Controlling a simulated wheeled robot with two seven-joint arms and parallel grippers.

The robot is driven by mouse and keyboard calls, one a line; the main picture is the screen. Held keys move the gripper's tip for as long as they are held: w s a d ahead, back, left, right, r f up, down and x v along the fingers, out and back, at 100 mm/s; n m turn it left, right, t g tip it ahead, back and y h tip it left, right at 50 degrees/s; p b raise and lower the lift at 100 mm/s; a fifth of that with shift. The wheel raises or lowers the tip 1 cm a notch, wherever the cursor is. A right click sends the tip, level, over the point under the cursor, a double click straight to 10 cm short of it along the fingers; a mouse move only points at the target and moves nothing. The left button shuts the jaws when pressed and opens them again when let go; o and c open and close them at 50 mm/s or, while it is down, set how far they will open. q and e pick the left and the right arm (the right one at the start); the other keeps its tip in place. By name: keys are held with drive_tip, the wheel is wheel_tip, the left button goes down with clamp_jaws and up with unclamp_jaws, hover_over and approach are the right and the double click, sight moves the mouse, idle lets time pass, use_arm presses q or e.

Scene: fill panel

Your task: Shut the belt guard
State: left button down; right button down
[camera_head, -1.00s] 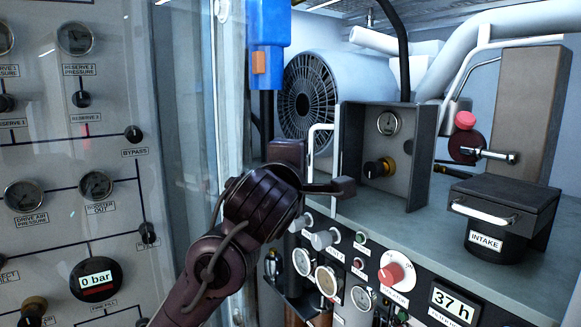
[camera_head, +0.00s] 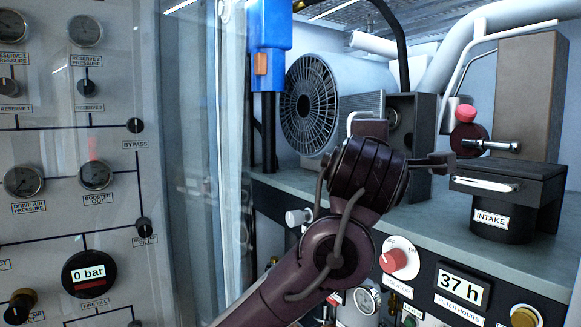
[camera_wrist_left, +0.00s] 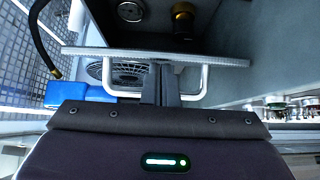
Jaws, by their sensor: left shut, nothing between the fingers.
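The belt guard (camera_head: 369,103) is a grey mesh plate with a white bar handle (camera_head: 351,120), standing partly open in front of the dark housing (camera_head: 425,115). In the left wrist view the guard (camera_wrist_left: 225,60) is nearly edge-on, with its handle (camera_wrist_left: 205,80) on the near side. My left gripper (camera_wrist_left: 166,78) is shut and empty. Its fingers lie between the handle's two legs and reach the plate; whether they touch it is unclear. In the head view the hand (camera_head: 371,129) hides its own fingers. The right gripper is in neither view.
A round fan grille (camera_head: 311,105) stands left of the guard. The intake unit (camera_head: 505,195) with its white handle stands to the right on the grey bench (camera_head: 440,215). A gauge panel (camera_head: 60,160) fills the left, and a blue part (camera_head: 268,40) hangs above.

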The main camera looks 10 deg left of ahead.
use_arm(q)
drive_tip(key=d, duration=0.1)
drive_tip(key=w+d, duration=0.1)
drive_tip(key=d, duration=0.1)
drive_tip(key=shift+w+d+b, duration=0.1)
drive_tip(key=shift+d+b, duration=0.2)
drive_tip(key=shift+b, duration=0.1)
idle(0.5)
